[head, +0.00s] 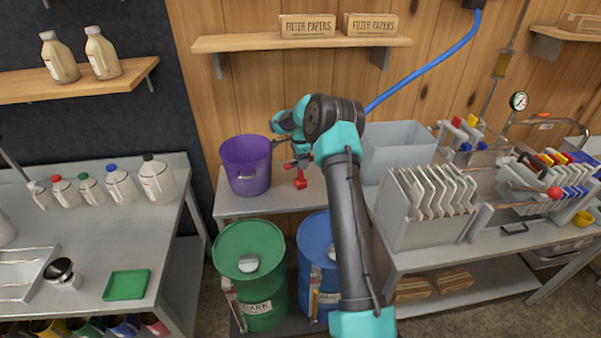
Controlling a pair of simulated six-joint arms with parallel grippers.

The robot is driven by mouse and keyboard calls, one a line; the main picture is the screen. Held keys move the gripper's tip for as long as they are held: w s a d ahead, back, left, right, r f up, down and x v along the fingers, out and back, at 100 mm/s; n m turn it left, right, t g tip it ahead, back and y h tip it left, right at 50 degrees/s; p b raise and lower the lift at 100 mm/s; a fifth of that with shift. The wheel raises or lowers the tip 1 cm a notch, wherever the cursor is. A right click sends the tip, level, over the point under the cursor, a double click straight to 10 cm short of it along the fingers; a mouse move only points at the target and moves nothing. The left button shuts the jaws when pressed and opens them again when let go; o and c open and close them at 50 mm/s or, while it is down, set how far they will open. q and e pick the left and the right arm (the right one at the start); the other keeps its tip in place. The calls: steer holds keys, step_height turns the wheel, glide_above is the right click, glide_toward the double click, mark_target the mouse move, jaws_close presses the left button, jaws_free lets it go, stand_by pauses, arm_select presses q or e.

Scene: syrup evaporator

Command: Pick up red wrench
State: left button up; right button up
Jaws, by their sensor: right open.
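A red tool (300,178), which looks like the red wrench, is on the grey bench just right of the purple bucket. Its exact shape is hard to make out at this size. My right gripper (291,153) is open, close above the red tool and beside the bucket rim. My arm's wrist partly covers the gripper, and I cannot tell whether the fingers touch the tool. My left gripper is not in view.
The purple bucket (247,166) stands close left of the gripper, a grey bin (398,150) to its right. Green (250,290) and blue (312,262) drums stand below the bench front.

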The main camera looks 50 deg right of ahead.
mark_target(301, 173)
steer(key=shift+w+f, duration=0.1)
steer(key=shift+f, duration=1.35)
jaws_close()
